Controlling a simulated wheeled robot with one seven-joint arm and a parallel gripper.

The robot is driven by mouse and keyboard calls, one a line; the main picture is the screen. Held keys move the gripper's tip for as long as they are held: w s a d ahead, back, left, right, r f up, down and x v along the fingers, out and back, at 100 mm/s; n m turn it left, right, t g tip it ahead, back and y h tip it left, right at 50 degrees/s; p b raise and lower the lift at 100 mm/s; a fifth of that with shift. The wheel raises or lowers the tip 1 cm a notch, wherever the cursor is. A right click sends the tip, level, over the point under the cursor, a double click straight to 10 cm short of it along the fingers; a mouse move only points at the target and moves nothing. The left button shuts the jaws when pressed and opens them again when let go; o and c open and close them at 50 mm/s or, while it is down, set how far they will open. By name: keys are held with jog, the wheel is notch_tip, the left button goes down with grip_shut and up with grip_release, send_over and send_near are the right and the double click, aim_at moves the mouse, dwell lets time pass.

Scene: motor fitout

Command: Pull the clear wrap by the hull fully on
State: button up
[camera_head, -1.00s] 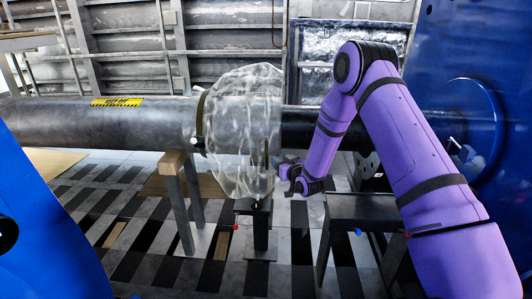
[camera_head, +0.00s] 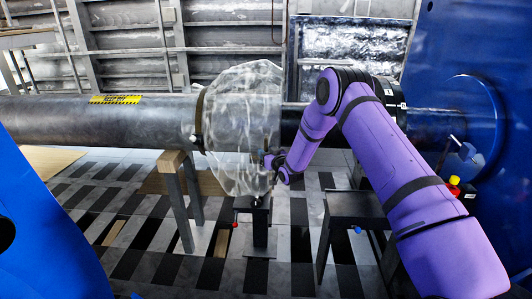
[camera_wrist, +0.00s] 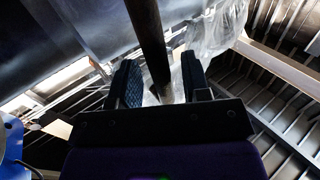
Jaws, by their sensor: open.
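The clear wrap (camera_head: 243,125) is a translucent, crinkled film bulging around the long horizontal shaft in the head view. In the wrist view, part of it (camera_wrist: 215,38) shows beyond my right finger. My gripper (camera_head: 268,161) is at the lower right edge of the wrap in the head view; its small fingers are hard to make out there. In the wrist view my gripper (camera_wrist: 162,82) is open, and a dark bar (camera_wrist: 148,35) runs between or just beyond its fingers. I cannot tell whether they touch it.
The grey shaft (camera_head: 60,118) runs left of the wrap, and a darker section continues right. A wood-topped trestle (camera_head: 172,163) and a dark stand (camera_head: 260,228) are below. A dark bench (camera_head: 352,206) stands at right, near red and yellow items (camera_head: 455,186). Ribbed hull wall lies behind.

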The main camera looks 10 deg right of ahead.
jog(key=shift+w+a, duration=0.1)
jog(key=shift+w, duration=0.2)
grip_shut()
jog(key=s+d, duration=0.5)
jog(key=d, duration=1.1)
jog(key=s+d, duration=0.5)
jog(key=d, duration=1.1)
jog(key=s+d, duration=0.5)
jog(key=d, duration=1.1)
jog(key=shift+s, duration=0.35)
grip_release()
jog(key=shift+d, duration=0.1)
jog(key=shift+s, duration=0.1)
